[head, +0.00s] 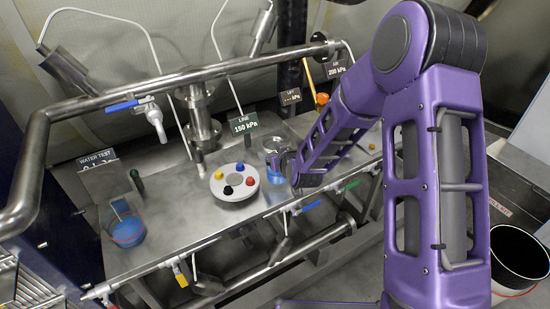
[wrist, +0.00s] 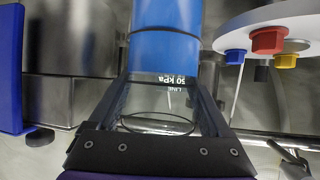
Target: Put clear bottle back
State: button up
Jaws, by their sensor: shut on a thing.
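The clear bottle (head: 273,146) stands upright at the right of the round white disc, above the steel bench, with blue in its lower part. My gripper (head: 284,163) reaches it from the right and hides part of it. In the wrist view, which looks upside down, the two fingers of my gripper (wrist: 164,82) are shut around the clear part of the bottle (wrist: 158,122). The blue part shows beyond the fingertips. I cannot tell whether the bottle's base touches the bench.
The white disc (head: 227,192) with coloured knobs is close beside the bottle. A container with blue contents (head: 128,232) stands at the left end of the bench (head: 195,222). A steel rail (head: 160,80) crosses behind; a "LINE 150 kPa" sign (head: 243,123) stands behind the disc.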

jog(key=shift+f, duration=0.7)
jog(key=shift+f, duration=0.15)
jog(key=o, duration=1.6)
jog(key=shift+r, duration=0.2)
jog(key=v, duration=1.2)
